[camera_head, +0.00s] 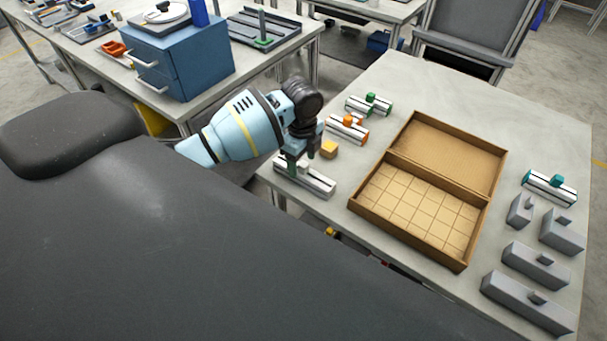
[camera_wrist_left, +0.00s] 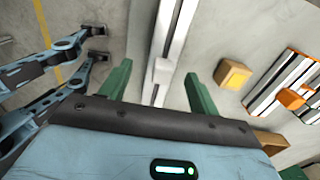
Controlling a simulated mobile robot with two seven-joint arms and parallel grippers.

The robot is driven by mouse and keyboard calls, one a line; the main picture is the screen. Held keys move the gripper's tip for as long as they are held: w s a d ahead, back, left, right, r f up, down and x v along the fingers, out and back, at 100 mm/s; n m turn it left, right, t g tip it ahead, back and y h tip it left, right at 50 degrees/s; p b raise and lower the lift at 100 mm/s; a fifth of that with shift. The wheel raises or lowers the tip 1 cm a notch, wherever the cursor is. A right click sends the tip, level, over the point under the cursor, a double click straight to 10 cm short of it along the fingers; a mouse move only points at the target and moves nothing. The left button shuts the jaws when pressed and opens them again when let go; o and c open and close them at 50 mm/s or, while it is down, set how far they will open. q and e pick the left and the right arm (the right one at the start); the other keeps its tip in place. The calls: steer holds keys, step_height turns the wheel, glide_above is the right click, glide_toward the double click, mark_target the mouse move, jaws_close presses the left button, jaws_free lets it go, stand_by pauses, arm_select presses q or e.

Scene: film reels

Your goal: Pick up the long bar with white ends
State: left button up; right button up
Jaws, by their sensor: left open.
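The long bar with white ends (camera_head: 318,184) lies at the left edge of the right-hand table, a pale knob on top near its middle. My left gripper (camera_head: 300,163) is just above it, fingers pointing down. In the left wrist view, the bar (camera_wrist_left: 176,32) runs up the picture and its white knob (camera_wrist_left: 163,72) shows between the two green fingertips. My left gripper (camera_wrist_left: 157,82) is open, with a gap on each side of the knob. Whether the fingers touch the bar cannot be told. My right gripper is not in view.
An orange-tan block (camera_head: 329,149) sits close beside the gripper. Bars with an orange knob (camera_head: 347,127) and a green knob (camera_head: 369,104) lie behind it. An open wooden box (camera_head: 408,219) stands to the right. Several grey blocks (camera_head: 535,265) and a teal-knobbed bar (camera_head: 549,188) lie further right.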

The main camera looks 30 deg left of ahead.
mark_target(304, 164)
arm_select(q)
steer(key=shift+w+d+f, duration=0.1)
steer(key=shift+w+f, duration=0.05)
steer(key=shift+f, duration=2.05)
steer(key=c, duration=1.2)
steer(key=shift+r, duration=0.15)
steer(key=shift+r, duration=0.6)
step_height(304, 164, up, 2)
steer(key=shift+r, duration=0.15)
steer(key=s+d, duration=0.1)
steer(key=s, duration=0.4)
steer(key=s+d+r, duration=0.1)
steer(key=s+d, duration=0.1)
steer(key=s, duration=0.3)
steer(key=s+d, duration=0.2)
steer(key=s, duration=0.3)
steer(key=shift+d+r, duration=0.1)
steer(key=shift+r, duration=0.05)
